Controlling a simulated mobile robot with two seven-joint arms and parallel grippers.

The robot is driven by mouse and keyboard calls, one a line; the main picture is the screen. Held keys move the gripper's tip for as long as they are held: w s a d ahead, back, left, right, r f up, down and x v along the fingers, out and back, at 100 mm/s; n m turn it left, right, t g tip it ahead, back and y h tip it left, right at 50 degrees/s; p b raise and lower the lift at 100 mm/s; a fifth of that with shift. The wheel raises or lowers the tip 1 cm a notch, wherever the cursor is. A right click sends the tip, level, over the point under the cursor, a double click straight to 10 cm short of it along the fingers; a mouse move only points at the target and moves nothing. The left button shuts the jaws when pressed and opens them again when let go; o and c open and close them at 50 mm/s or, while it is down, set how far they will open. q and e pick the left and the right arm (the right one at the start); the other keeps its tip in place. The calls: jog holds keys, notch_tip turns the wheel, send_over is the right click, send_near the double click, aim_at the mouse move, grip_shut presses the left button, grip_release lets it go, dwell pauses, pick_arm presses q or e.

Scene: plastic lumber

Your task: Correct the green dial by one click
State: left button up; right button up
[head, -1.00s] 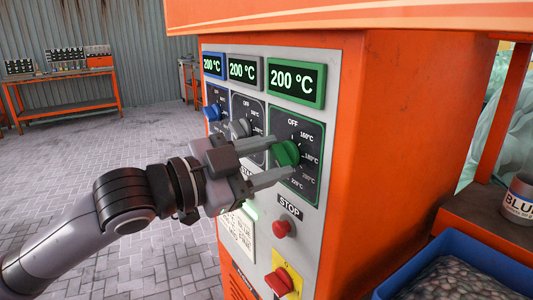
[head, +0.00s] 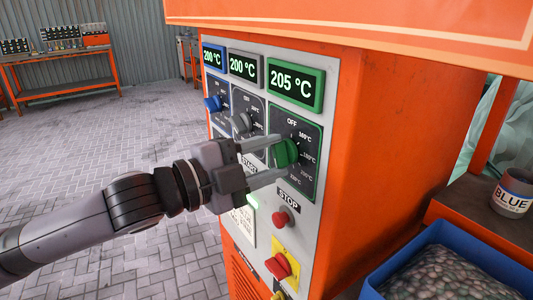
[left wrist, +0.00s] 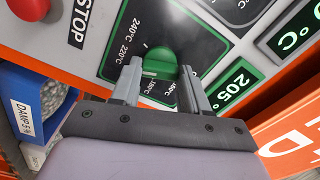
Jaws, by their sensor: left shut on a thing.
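The green dial (head: 286,153) sits on the right of the machine's control panel, on a black scale plate. The green-framed display (head: 295,88) above it reads 205 °C. My left gripper (head: 281,157) is at the dial, with one finger above and one below it, shut on it. In the left wrist view the green dial (left wrist: 160,63) shows between the two fingertips (left wrist: 162,75). The display (left wrist: 233,86) shows there too, also with 205. My right gripper is not in view.
A grey dial (head: 241,123) and a blue dial (head: 212,104) sit to the left, with displays at 200 °C. A red stop button (head: 280,219) and a red switch (head: 278,266) lie below. A blue bin (head: 452,237) of pellets and a can (head: 512,193) labelled BLUE stand at the right.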

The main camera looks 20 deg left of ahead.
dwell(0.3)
pick_arm(q)
jog(key=o, duration=1.1)
jog(key=shift+c, duration=0.2)
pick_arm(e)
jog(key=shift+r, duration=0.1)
pick_arm(q)
jog(key=shift+s+a, duration=0.1)
jog(key=b+v, duration=0.2)
jog(key=v, duration=0.5)
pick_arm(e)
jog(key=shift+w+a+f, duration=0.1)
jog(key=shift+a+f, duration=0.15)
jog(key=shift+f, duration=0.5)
